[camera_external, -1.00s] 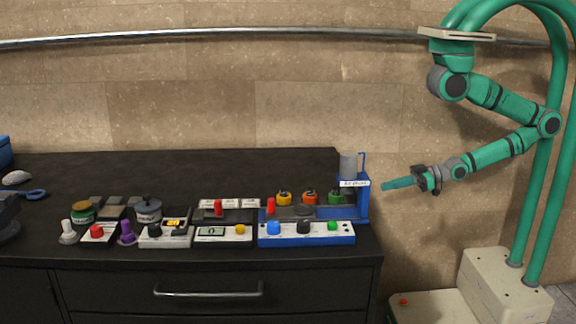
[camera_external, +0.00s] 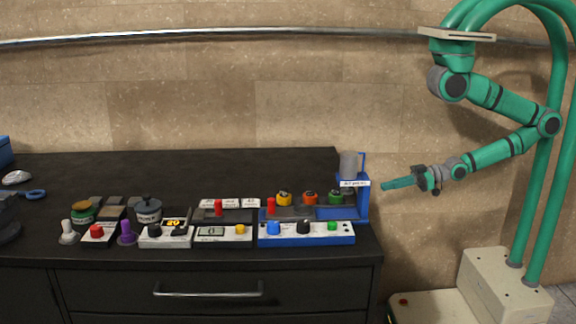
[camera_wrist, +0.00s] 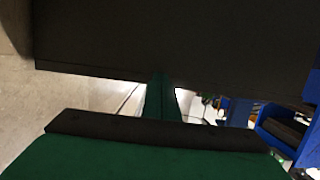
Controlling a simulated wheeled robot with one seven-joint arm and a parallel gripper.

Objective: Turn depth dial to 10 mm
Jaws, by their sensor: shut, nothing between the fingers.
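My gripper (camera_external: 385,187) is shut and empty, in the air to the right of the counter and the blue press. In the wrist view its green fingers (camera_wrist: 160,90) meet at their tips, with a dark surface beyond. The blue press (camera_external: 361,205) stands at the counter's right end, with a grey cylinder on top. Its blue-and-white front panel (camera_external: 318,240) carries a blue knob (camera_external: 273,227), a black knob (camera_external: 303,227) and a green button (camera_external: 332,226). Another black knob (camera_external: 154,230) sits on a white panel with a small yellow display (camera_external: 173,223). I cannot tell which knob is the depth dial.
A panel with a grey display (camera_external: 211,232) and yellow knob (camera_external: 240,229) lies left of the press. Yellow, orange and green knobs stand behind its front panel. Jars and small knobs crowd the left. The counter's back (camera_external: 200,170) is clear.

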